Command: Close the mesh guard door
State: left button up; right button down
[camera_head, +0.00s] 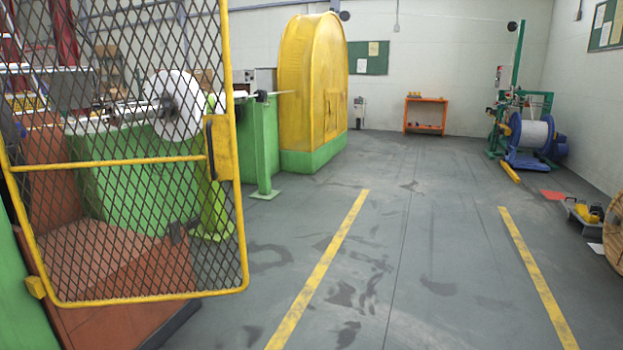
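The mesh guard door (100,163) fills the left of the head view. It has a yellow tubular frame, dark diamond mesh and a yellow crossbar at mid height. A yellow plate with a dark handle or latch (221,148) sits on its right edge. The door stands swung out from the machine, with floor showing through its lower right. A yellow block (35,287) shows at its lower left corner, beside a green post (20,300). The top of the door is cut off by the picture edge. Neither of my grippers is in view.
Behind the mesh are the green machine bed (130,180), a white disc (174,105) and a reddish-brown base (110,265). A yellow arched housing (310,85) stands beyond. The grey floor between the yellow lines (325,265) is clear. A wooden reel (615,232) is at far right.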

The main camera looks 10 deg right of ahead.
aim_at(221, 157)
jog(key=u, duration=0.85)
jog(key=i, duration=1)
jog(key=u, duration=0.1)
